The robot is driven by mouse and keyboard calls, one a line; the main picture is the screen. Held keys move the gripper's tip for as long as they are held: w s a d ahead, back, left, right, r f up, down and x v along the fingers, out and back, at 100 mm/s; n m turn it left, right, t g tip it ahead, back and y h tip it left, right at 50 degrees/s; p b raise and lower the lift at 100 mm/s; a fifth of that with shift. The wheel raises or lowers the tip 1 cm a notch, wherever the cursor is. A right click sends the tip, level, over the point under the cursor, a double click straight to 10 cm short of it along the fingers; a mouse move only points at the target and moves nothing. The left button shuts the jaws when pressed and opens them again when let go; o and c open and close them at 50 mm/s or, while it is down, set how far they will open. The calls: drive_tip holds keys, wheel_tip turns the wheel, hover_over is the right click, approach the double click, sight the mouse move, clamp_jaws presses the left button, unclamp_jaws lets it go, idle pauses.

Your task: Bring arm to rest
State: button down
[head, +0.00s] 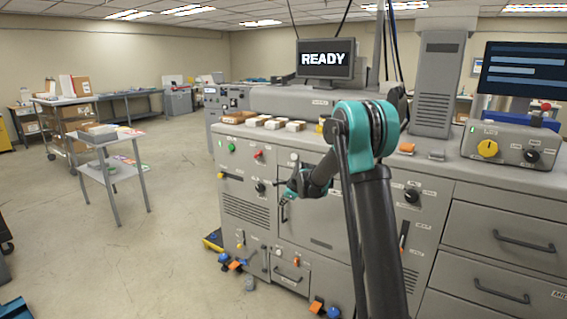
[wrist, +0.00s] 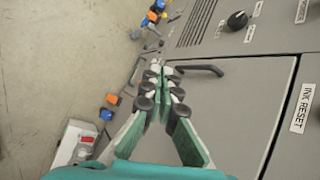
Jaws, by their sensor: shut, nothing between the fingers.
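My gripper (head: 291,188) is in front of the grey machine's front panel (head: 320,240) in the head view, on my raised teal and black arm. In the wrist view my gripper (wrist: 158,70) has its two green-padded fingers drawn together at the tips, with nothing held. The fingertips appear close to a dark bar handle (wrist: 200,69) on a grey door (wrist: 225,115); I cannot tell whether they touch it.
A screen reading READY (head: 325,59) stands on the machine. A control box (head: 510,146) with a yellow knob is at right. Orange and blue parts (head: 232,263) stick out low along the machine. A small grey table (head: 111,140) stands at left, with open floor around it.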

drive_tip(key=s+d+r+n+h, duration=0.1)
drive_tip(key=s+d+n, duration=0.4)
drive_tip(key=s, duration=0.6)
drive_tip(key=s+d+n+g+h, duration=0.1)
drive_tip(key=s+d+n, duration=0.4)
drive_tip(key=s, duration=0.6)
drive_tip(key=s+d+r+n+h, duration=0.1)
drive_tip(key=s+d+n, duration=0.4)
drive_tip(key=s, duration=0.6)
drive_tip(key=s+d+f+n, duration=0.2)
drive_tip(key=s, duration=0.5)
drive_tip(key=s+d+f+n+g+h, duration=0.1)
drive_tip(key=s+d+f+n, duration=0.2)
drive_tip(key=s, duration=0.4)
drive_tip(key=shift+s+f, duration=0.25)
drive_tip(key=shift+s, duration=0.05)
